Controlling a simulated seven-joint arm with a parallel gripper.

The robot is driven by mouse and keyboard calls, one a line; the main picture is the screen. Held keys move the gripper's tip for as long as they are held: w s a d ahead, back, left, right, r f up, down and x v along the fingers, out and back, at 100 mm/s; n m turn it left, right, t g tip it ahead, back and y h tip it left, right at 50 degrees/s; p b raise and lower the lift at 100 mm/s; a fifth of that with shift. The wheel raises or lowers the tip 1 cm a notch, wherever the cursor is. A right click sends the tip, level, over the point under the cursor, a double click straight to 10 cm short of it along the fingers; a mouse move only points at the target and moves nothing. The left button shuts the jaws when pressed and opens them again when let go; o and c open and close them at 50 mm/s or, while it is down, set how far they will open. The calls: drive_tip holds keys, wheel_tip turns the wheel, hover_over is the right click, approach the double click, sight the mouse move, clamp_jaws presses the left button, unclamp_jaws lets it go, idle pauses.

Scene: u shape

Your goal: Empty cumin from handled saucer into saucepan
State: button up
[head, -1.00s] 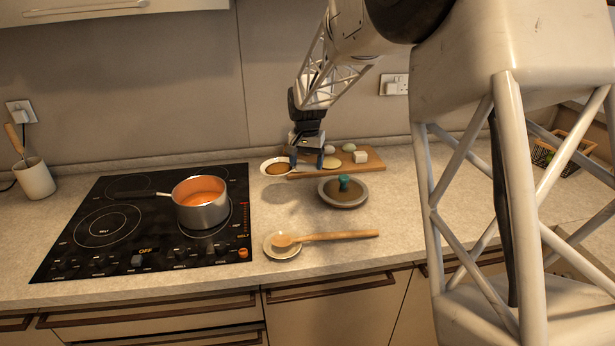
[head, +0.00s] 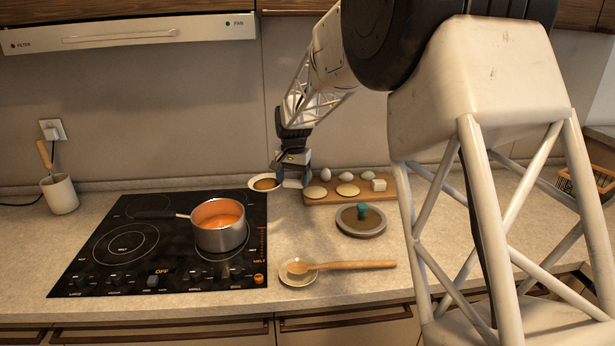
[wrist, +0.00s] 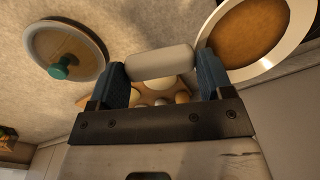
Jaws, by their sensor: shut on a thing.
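The handled saucer (head: 265,183) is a small white dish with brown cumin in it, held up near the back right corner of the hob. My gripper (head: 291,179) is shut on its handle, to the right of the dish. In the wrist view the pale handle (wrist: 160,63) lies between the two blue fingers, and the brown cumin (wrist: 258,38) fills the dish. The saucepan (head: 221,233) stands on the hob's right side, holding orange liquid (head: 218,211), with its handle pointing left. It is to the front left of the saucer.
A wooden board (head: 320,197) with eggs and other small items lies behind a lid with a teal knob (head: 361,222). A wooden spoon (head: 345,265) rests on a small plate (head: 290,279) at the front. A utensil pot (head: 60,196) stands at the far left.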

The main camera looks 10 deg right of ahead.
drive_tip(key=s+a+f+m, duration=0.1)
drive_tip(key=s+a+m, duration=0.2)
drive_tip(key=a, duration=0.6)
drive_tip(key=s+a+m, duration=0.4)
drive_tip(key=s+a, duration=0.3)
drive_tip(key=a, duration=0.1)
drive_tip(key=s+a+f+m+t, duration=0.1)
drive_tip(key=s+a+m, duration=0.2)
drive_tip(key=a, duration=0.6)
drive_tip(key=shift+s+a+f+m, duration=0.3)
drive_tip(key=shift+s+a+m, duration=0.1)
drive_tip(key=shift+s, duration=0.8)
drive_tip(key=shift+d+r, duration=0.1)
drive_tip(key=shift+d, duration=0.05)
drive_tip(key=y, duration=0.1)
drive_tip(key=r+y, duration=0.1)
drive_tip(key=d+g+y, duration=0.1)
drive_tip(key=y, duration=0.1)
drive_tip(key=shift+w+r, duration=0.15)
drive_tip(key=shift+r, duration=0.15)
drive_tip(key=shift+d, duration=0.1)
drive_tip(key=shift+w+d+r+g+y, duration=0.1)
drive_tip(key=shift+d+r+g+y, duration=0.15)
drive_tip(key=shift+y, duration=0.55)
drive_tip(key=shift+w+d+r+g+y, duration=0.15)
drive_tip(key=shift+d+r+y, duration=0.2)
drive_tip(key=shift+y, duration=0.45)
drive_tip(key=shift+m, duration=0.3)
